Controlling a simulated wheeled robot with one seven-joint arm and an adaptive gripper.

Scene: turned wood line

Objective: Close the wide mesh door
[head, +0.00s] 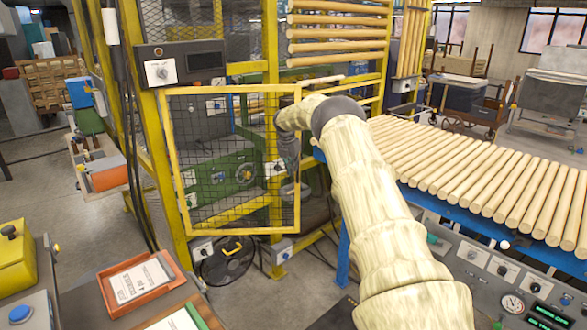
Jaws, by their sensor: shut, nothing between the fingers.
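The wide mesh door (228,231) has a yellow frame and dark wire mesh, and stands left of centre in the head view. Its left side is by a yellow post. Its right edge stands out in front of the guard frame, so it looks partly open. My gripper (289,168) is dark grey, shut and empty, pointing down by the door's right edge. My arm hides part of the area to the right. I cannot tell whether the gripper touches the door. A green machine (222,170) shows through the mesh.
A roller conveyor (470,175) with wooden rods runs along the right. A control panel (510,285) is at the lower right. A grey switch box (180,62) sits above the door. A black fan (227,262) stands below it. An orange tray (112,303) lies at the lower left.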

